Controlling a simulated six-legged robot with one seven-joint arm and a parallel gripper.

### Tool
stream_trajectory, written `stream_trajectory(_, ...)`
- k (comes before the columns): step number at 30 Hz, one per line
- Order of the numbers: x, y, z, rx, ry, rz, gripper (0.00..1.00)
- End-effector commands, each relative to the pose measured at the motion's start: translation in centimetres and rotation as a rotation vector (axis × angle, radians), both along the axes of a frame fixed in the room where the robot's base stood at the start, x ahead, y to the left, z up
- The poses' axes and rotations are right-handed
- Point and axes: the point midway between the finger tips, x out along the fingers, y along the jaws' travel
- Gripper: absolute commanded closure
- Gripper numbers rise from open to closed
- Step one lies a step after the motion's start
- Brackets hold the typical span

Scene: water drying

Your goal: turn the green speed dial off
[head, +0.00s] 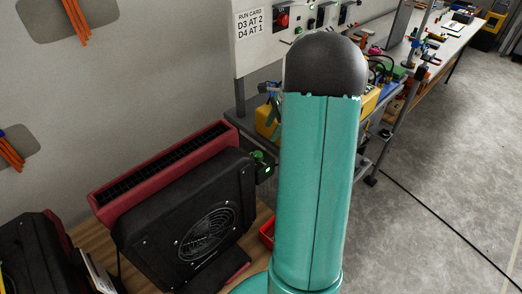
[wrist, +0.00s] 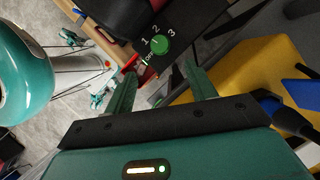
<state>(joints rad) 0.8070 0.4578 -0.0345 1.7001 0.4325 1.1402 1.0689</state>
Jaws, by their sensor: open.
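The green speed dial (wrist: 160,46) is in the wrist view, on a dark panel with the white marks 1, 2 and 3 around it. A small label, which seems to read OFF, is at its lower left. I cannot tell which mark the dial points to. My gripper (wrist: 160,70) is open, its two green fingers apart on either side below the dial in the picture, with nothing between them. In the head view, the black blower (head: 205,225) with a red top stands on a wooden bench. My arm hides part of the area at its right.
A yellow case (wrist: 245,68) with blue parts is close to the right finger in the wrist view. A run card (head: 251,20) on the wall panel reads D3 AT 2, D4 AT 1. A second dark unit (head: 30,255) stands at left. Grey floor (head: 450,170) is open at right.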

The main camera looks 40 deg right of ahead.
Motion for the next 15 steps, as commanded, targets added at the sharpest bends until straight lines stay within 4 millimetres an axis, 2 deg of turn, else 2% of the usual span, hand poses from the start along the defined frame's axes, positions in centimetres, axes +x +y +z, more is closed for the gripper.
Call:
stream_trajectory(6, 0.9, 1.7, -4.1, 0.003, 0.002, 0.006, 0.44)
stream_trajectory(15, 2.0, 3.3, -9.0, 0.002, 0.001, 0.007, 0.44)
